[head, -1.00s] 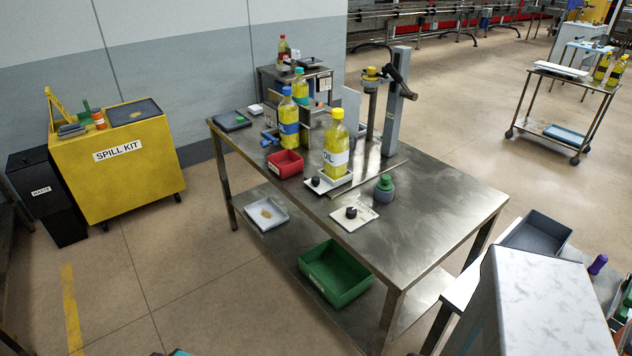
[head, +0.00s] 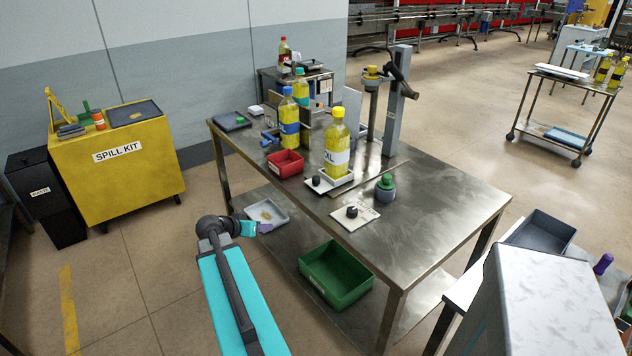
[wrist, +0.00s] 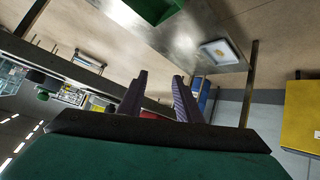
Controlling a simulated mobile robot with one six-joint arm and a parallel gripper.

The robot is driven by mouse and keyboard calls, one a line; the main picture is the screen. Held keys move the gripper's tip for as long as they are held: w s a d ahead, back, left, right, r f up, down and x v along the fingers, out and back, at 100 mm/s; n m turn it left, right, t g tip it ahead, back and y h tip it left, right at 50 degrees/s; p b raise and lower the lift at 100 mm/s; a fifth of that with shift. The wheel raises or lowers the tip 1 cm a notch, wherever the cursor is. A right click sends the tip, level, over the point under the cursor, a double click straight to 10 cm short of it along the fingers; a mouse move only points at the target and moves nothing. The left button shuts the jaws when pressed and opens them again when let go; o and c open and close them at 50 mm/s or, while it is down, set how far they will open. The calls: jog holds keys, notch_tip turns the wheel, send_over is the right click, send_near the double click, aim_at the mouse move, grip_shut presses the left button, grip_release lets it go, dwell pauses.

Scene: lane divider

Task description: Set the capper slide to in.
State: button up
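The capper is a grey post (head: 396,110) with a dark lever and a yellow head (head: 374,73) on the steel table (head: 440,200). A yellow bottle labelled OIL (head: 337,145) stands upright on a white tray (head: 338,181) in front of it. A dark knob (head: 316,181) is at the tray's front left; I take this tray to be the slide, but cannot tell its position. My gripper (head: 262,228) is left of the table's front edge, clear of the tray. In the wrist view the two purple fingers (wrist: 160,82) are apart with nothing visible between them.
On the tabletop are a red bin (head: 285,163), a white plate with a dark knob (head: 354,213) and a green-topped grey object (head: 385,187). Bottles (head: 288,118) stand behind the red bin. The lower shelf holds a green bin (head: 335,275) and a white tray (head: 267,213).

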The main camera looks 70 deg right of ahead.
aim_at(314, 178)
jog(key=s+d+r+m+g+h, duration=0.1)
jog(key=s+d+r+m+h, duration=0.2)
jog(key=s+d+r, duration=0.5)
notch_tip(314, 178, up, 5)
jog(key=d+m, duration=0.1)
jog(key=d, duration=0.1)
jog(key=shift+s+d+g, duration=0.2)
jog(key=shift+d+g, duration=0.2)
jog(key=p+x, duration=0.3)
jog(key=x, duration=0.8)
jog(key=shift+d+f, duration=0.15)
jog(key=shift+d, duration=0.15)
jog(key=shift+p+x, duration=0.45)
jog(key=shift+x, duration=0.65)
